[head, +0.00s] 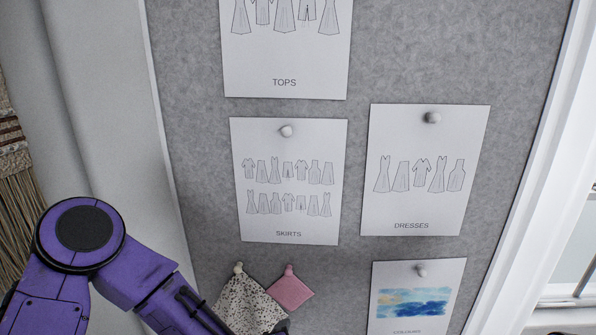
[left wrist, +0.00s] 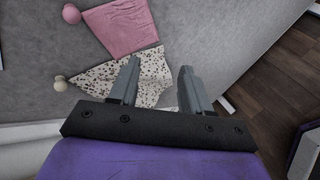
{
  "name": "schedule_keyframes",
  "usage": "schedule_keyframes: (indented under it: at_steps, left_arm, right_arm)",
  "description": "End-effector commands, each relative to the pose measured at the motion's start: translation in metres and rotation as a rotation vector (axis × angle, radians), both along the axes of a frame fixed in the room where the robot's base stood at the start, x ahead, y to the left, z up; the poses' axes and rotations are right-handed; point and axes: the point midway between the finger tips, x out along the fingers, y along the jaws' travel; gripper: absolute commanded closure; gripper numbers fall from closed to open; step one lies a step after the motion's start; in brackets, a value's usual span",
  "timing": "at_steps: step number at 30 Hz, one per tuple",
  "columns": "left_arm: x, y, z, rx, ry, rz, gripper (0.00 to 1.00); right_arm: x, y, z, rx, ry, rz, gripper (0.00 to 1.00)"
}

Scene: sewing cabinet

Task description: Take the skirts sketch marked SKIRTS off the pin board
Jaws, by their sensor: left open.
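The skirts sketch (head: 290,221) marked SKIRTS is a white sheet on the grey pin board (head: 200,140), held by one pale round pin (head: 286,131) at its top. It shows two rows of small garment drawings. My left arm comes in at the lower left of the head view, below and left of the sketch. In the left wrist view my left gripper (left wrist: 157,82) is open, its two fingers apart in front of a speckled fabric swatch (left wrist: 105,83). Nothing is seen gripped. The skirts sketch is not in the left wrist view. My right gripper is not in view.
A TOPS sheet (head: 286,62) hangs above, a DRESSES sheet (head: 425,207) to the right, and a colours sheet (head: 414,275) lower right. The speckled swatch (head: 245,303) and a pink swatch (head: 290,290) are pinned below. A white frame (head: 535,150) borders the board's right.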

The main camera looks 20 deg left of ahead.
Motion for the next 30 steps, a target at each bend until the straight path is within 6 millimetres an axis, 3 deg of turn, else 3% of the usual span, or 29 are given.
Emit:
schedule_keyframes:
  at_steps: [1, 2, 3, 6, 9, 10, 12, 15, 23, 30]
  left_arm:
    - [0.024, -0.009, 0.083, -0.194, -0.138, 0.110, 0.52]
    - [0.034, -0.012, 0.125, -0.319, -0.215, 0.173, 0.52]
    - [0.042, -0.014, 0.179, -0.481, -0.310, 0.244, 0.52]
    - [0.042, -0.011, 0.296, -0.848, -0.498, 0.368, 0.52]
    - [0.028, -0.002, 0.374, -1.119, -0.614, 0.430, 0.52]
    - [0.024, 0.000, 0.389, -1.177, -0.636, 0.440, 0.52]
    - [0.017, 0.004, 0.413, -1.272, -0.669, 0.455, 0.52]
    - [0.025, 0.008, 0.426, -1.320, -0.684, 0.465, 0.52]
    - [0.065, 0.016, 0.424, -1.318, -0.683, 0.461, 0.52]
    - [0.104, 0.027, 0.419, -1.314, -0.683, 0.462, 0.52]
  right_arm:
    - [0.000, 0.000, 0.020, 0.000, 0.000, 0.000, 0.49]
    - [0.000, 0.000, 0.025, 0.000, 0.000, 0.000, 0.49]
    - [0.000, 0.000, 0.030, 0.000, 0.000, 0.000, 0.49]
    - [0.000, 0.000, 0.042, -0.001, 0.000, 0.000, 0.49]
    - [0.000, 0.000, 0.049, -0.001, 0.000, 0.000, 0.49]
    - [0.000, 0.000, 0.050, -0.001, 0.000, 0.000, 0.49]
    - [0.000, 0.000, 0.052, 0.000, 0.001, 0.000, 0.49]
    - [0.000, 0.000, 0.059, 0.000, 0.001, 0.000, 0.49]
    - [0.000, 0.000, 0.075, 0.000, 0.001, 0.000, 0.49]
    - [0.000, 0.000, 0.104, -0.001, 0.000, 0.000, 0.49]
